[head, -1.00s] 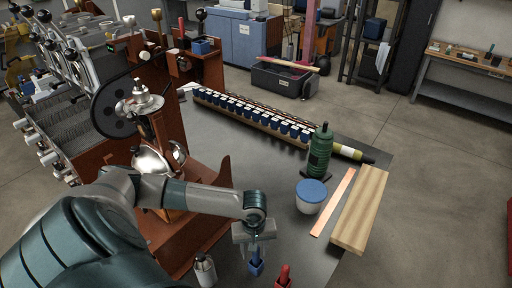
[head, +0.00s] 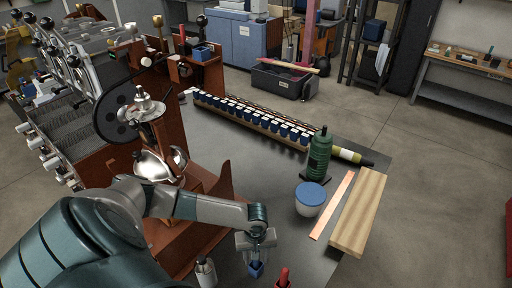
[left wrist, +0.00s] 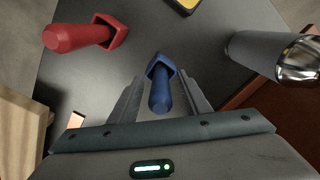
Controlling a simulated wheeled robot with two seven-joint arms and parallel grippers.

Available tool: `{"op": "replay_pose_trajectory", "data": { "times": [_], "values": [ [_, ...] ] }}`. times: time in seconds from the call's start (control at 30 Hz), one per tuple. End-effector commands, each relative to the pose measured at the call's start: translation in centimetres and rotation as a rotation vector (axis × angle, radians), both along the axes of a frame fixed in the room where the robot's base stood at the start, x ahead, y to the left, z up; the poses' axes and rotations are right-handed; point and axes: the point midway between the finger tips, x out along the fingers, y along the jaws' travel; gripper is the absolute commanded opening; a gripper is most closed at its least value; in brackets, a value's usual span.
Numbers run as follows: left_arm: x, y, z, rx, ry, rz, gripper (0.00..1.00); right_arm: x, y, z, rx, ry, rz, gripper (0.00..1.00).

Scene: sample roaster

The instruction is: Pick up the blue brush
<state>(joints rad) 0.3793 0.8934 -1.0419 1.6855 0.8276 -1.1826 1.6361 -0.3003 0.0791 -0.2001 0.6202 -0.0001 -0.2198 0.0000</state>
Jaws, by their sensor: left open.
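The blue brush (head: 256,269) stands near the front edge of the grey table. It also shows in the left wrist view (left wrist: 161,88), where its handle lies between the two fingers. My left gripper (head: 257,246) is directly over it in the head view. In the left wrist view the left gripper (left wrist: 160,95) is open, with a finger on each side of the brush and visible gaps. Whether either finger touches the brush I cannot tell. My right gripper is in neither view.
A red brush (head: 283,278) stands just right of the blue one. A metal bottle (head: 206,273) is to its left. A blue-lidded white jar (head: 310,198), a copper strip (head: 333,205) and a wooden board (head: 359,212) lie to the right. The brown roaster stand (head: 205,225) is at left.

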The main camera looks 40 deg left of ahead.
Motion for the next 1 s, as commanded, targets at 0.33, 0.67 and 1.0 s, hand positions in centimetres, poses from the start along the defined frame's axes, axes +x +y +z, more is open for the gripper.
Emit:
{"op": "replay_pose_trajectory", "data": {
  "times": [0.33, 0.67, 1.0],
  "values": [
    [-0.03, 0.04, -0.22, 0.001, 0.001, 0.0, 0.43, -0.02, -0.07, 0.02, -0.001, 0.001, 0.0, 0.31],
    [-0.03, 0.04, -0.2, 0.001, 0.001, 0.0, 0.05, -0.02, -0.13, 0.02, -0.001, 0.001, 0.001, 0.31],
    [-0.01, 0.03, -0.12, 0.0, 0.0, 0.0, 0.0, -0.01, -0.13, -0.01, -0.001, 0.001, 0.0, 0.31]
  ]
}}
